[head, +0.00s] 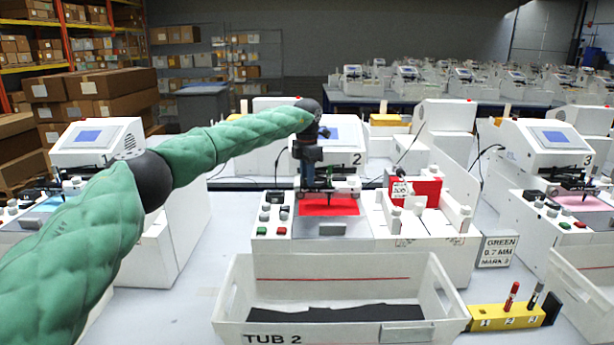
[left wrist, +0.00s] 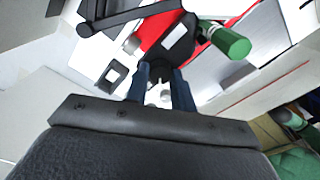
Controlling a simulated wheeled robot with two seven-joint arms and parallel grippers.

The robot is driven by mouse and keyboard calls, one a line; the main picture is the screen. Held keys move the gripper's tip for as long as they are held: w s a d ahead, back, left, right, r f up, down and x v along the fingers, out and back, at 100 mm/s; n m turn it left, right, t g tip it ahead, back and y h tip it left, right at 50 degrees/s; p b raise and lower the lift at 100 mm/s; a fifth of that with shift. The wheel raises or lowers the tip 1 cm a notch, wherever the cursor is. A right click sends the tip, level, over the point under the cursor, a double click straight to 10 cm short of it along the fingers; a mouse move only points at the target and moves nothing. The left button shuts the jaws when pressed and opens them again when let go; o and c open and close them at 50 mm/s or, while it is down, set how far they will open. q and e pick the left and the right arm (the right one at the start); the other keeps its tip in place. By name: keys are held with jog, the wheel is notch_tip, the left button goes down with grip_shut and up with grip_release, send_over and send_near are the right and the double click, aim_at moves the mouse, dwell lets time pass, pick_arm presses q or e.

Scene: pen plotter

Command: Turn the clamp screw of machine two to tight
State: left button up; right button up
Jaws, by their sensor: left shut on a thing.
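Machine two (head: 318,228), a white plotter marked 2, stands in the middle of the head view with a red sheet (head: 328,206) on its bed. My left gripper (head: 313,183) points down at the pen carriage above that sheet. In the left wrist view its two blue fingers (left wrist: 163,92) are shut at the black pen holder (left wrist: 172,36), on what appears to be the clamp screw. The screw is mostly hidden between the fingers, so its turn cannot be read. A green pen (left wrist: 228,41) sits in the holder beside the fingers. My right gripper is not in view.
Tub 2 (head: 230,300) with dark contents stands in front of the machine. Machine three (head: 552,145) stands right and another plotter (head: 97,140) left.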

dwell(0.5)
pick_arm(q)
jog(key=o, duration=1)
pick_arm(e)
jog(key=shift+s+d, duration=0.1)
pick_arm(q)
jog(key=shift+r, duration=0.1)
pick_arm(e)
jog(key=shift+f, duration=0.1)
pick_arm(q)
jog(key=shift+r, duration=0.55)
notch_tip(320, 180, up, 6)
jog(key=shift+r+b, duration=0.25)
jog(key=shift+b, duration=0.55)
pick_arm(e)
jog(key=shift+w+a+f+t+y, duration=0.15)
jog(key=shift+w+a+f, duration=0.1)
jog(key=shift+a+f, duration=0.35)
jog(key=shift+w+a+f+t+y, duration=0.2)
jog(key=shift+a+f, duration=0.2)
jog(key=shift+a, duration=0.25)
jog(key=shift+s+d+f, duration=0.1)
